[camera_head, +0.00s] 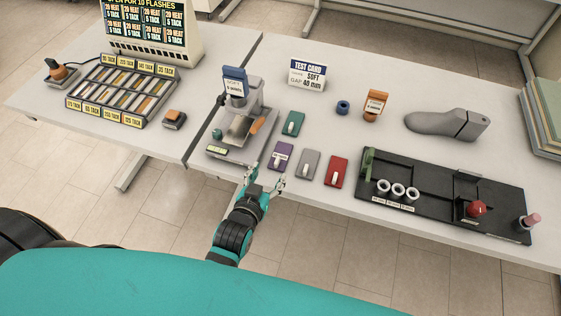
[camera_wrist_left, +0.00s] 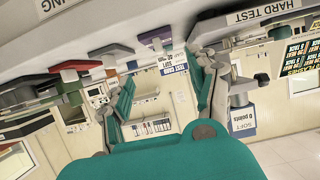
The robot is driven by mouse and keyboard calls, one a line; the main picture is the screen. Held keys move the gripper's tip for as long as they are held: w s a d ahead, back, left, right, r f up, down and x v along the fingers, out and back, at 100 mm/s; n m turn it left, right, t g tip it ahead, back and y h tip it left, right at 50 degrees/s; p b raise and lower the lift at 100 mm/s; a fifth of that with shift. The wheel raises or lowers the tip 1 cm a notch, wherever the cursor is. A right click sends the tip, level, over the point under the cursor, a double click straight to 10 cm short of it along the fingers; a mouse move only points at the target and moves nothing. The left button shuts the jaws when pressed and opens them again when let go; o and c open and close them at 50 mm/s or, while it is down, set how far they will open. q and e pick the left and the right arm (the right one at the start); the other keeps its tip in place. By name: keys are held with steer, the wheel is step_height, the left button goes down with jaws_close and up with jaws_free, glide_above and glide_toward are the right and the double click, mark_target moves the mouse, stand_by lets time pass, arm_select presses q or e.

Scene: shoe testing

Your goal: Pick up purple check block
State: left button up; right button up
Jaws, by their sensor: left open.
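The purple check block (camera_head: 280,156) lies on the table in the head view, a flat purple piece with a white label and a pale peg. It stands left of a grey block (camera_head: 308,166) and a red block (camera_head: 336,171), and in front of a green block (camera_head: 293,124). My left gripper (camera_head: 266,179) is open and empty at the table's front edge, just in front of the purple block and apart from it. In the left wrist view, which is tilted upside down, a purple piece shows between the spread fingers (camera_wrist_left: 165,85). My right gripper is not in view.
A testing device (camera_head: 238,125) stands close left of the block. A black tray (camera_head: 440,190) with white rings and a red knob lies at right. A grey shoe last (camera_head: 446,124) and a test card (camera_head: 307,75) stand behind. A sample rack (camera_head: 122,90) is at left.

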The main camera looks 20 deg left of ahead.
mark_target(276, 163)
arm_select(q)
steer(key=shift+b+x, duration=0.4)
steer(key=shift+x, duration=0.55)
steer(key=shift+w+f, duration=0.25)
steer(key=shift+w, duration=0.15)
steer(key=b+x, duration=0.2)
steer(key=f+b+x, duration=0.1)
steer(key=b+x, duration=0.1)
steer(key=b, duration=0.1)
steer(key=shift+w+f, duration=0.1)
steer(key=shift+w, duration=0.35)
steer(key=c, duration=1.2)
jaws_close()
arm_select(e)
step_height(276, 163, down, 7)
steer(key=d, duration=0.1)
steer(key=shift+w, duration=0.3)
